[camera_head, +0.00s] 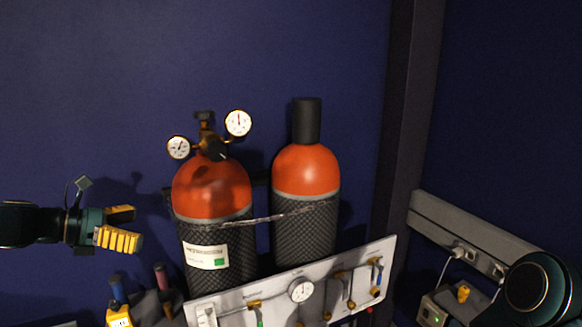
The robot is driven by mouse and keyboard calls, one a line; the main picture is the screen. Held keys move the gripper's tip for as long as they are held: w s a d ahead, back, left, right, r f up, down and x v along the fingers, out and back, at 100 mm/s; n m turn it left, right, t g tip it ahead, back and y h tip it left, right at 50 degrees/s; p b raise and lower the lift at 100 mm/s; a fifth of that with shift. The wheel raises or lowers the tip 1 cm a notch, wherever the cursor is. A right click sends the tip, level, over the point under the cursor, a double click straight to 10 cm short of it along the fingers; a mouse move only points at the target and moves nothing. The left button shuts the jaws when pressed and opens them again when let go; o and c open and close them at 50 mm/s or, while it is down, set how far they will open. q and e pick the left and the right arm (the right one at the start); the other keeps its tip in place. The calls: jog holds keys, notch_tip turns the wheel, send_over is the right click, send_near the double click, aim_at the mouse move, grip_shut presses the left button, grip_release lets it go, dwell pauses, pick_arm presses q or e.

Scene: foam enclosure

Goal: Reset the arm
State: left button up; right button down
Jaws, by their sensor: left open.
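My left arm comes in from the left edge. Its gripper (136,228) has yellow ribbed fingers, which are spread apart and empty. It points to the right, a little left of the left gas cylinder (212,190) in the picture. I cannot tell how far in front of the cylinder it is. A rounded dark link of my right arm (530,287) shows at the lower right. My right gripper is outside the view.
A second orange-topped cylinder (305,170) stands right of the first, with a strap across both. Gauges (238,122) top the left one. A white panel (235,297) with valves stands in front. A socket rail (440,222) runs along the right wall.

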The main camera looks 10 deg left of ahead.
pick_arm(q)
jog(key=s+d+f+m+g+y, duration=0.1)
jog(key=d+f+m+g+y, duration=0.2)
jog(key=f, duration=0.8)
jog(key=s+d+f+m+g+y, duration=0.1)
jog(key=s+d+f+m+g, duration=0.3)
jog(key=f, duration=0.7)
jog(key=w+d+f+m+y, duration=0.1)
jog(key=d+f+m+y, duration=0.1)
jog(key=d+f, duration=0.65)
jog(key=s+d+f+m+b, duration=0.1)
jog(key=s+d+f+m, duration=1)
jog(key=s+f+m, duration=0.2)
notch_tip(320, 180, down, 2)
jog(key=shift+d+f+m+y, duration=0.15)
jog(key=shift+d+m+y, duration=0.2)
jog(key=shift+m, duration=0.55)
jog(key=shift+a, duration=0.15)
